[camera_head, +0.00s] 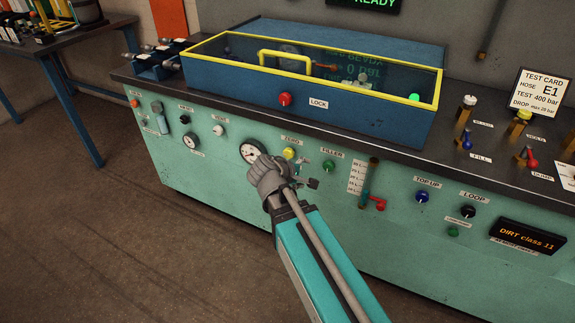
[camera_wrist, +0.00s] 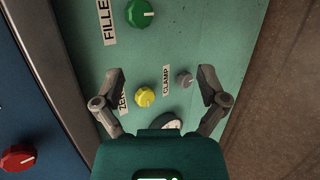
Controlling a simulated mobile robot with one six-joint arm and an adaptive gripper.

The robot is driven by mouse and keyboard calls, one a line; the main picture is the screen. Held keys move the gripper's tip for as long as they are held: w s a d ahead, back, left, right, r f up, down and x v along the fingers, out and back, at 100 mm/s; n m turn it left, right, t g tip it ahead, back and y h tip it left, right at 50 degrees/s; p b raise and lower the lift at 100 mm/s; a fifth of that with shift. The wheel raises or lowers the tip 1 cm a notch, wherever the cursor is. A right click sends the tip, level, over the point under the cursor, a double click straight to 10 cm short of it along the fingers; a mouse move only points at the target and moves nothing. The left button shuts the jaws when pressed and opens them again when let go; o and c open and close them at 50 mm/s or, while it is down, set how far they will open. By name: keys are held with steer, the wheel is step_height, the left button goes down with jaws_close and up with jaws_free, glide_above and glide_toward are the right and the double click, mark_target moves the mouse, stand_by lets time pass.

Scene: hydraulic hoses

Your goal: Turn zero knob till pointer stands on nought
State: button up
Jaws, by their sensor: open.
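The zero knob (camera_head: 289,153) is a small yellow knob on the green front panel, under a label reading ZERO. In the wrist view the yellow knob (camera_wrist: 145,96) lies between my two spread fingers, nearer the left one. In the wrist view only part of the gauge (camera_wrist: 172,124) shows above my gripper body. Its pointer is too small to read. My gripper (camera_head: 307,174) is open and empty in front of the panel. It also shows in the wrist view (camera_wrist: 161,75), apart from the knob.
A grey clamp knob (camera_wrist: 184,79) is close beside the zero knob, also between my fingers. A green filler knob (camera_head: 328,165) is to the right. A red-handled valve (camera_head: 378,204) stands out further right. A blue test box (camera_head: 340,107) sits on the bench above.

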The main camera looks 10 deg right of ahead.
steer(key=w+a+f+n+t+h+b, duration=0.2)
steer(key=w+a+f+n+t+b, duration=0.15)
steer(key=b, duration=0.35)
steer(key=n+t+b, duration=0.5)
steer(key=n+b, duration=0.2)
steer(key=b, duration=0.1)
glide_toward(287, 156)
steer(key=v, duration=0.3)
steer(key=shift+w+a+r+m, duration=0.15)
steer(key=shift+w+r+m, duration=0.05)
steer(key=shift+m, duration=0.05)
steer(key=shift+w, duration=0.1)
steer(key=shift+x, duration=6.85)
steer(key=shift+f, duration=0.15)
steer(key=c, duration=1.1)
